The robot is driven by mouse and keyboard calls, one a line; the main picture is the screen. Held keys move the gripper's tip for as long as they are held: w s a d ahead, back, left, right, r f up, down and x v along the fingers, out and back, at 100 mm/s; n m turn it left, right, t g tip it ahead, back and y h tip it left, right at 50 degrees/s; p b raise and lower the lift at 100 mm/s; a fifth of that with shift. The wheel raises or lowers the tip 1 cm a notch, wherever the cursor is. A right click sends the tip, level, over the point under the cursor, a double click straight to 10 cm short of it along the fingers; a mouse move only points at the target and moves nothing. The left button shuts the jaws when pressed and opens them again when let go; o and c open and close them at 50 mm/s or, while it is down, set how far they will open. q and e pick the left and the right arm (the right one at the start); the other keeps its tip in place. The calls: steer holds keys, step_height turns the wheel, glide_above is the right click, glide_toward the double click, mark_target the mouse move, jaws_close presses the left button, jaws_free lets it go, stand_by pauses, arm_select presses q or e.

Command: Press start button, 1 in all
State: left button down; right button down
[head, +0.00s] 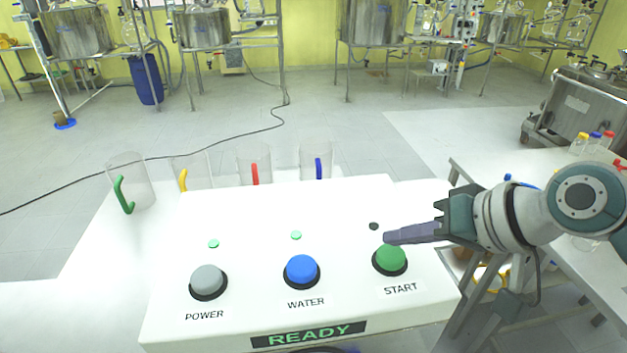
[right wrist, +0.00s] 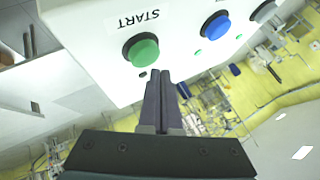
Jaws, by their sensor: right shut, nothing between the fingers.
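The green START button (head: 390,258) sits at the right of a white control panel (head: 250,230). A dark, unlit indicator (head: 373,226) is above it. My right gripper (head: 388,239) is shut and empty, its fingertips at the upper edge of the START button in the head view. In the right wrist view the shut fingers (right wrist: 160,75) point at the panel beside the green button (right wrist: 141,49); whether they touch it I cannot tell. The display (head: 308,335) reads READY. My left gripper is not in view.
The blue WATER button (head: 301,270) and grey POWER button (head: 208,281) are to the left, each with a lit green indicator above. Several clear jugs with coloured handles, one with a red handle (head: 255,172), stand behind the panel. A side table (head: 500,168) is at right.

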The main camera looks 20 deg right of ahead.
steer(key=shift+f, duration=0.15)
steer(key=shift+f, duration=0.35)
steer(key=shift+b, duration=0.35)
steer(key=shift+f, duration=0.4)
steer(key=shift+r, duration=0.1)
stand_by(0.6)
steer(key=shift+r+p, duration=0.65)
steer(key=shift+r, duration=0.1)
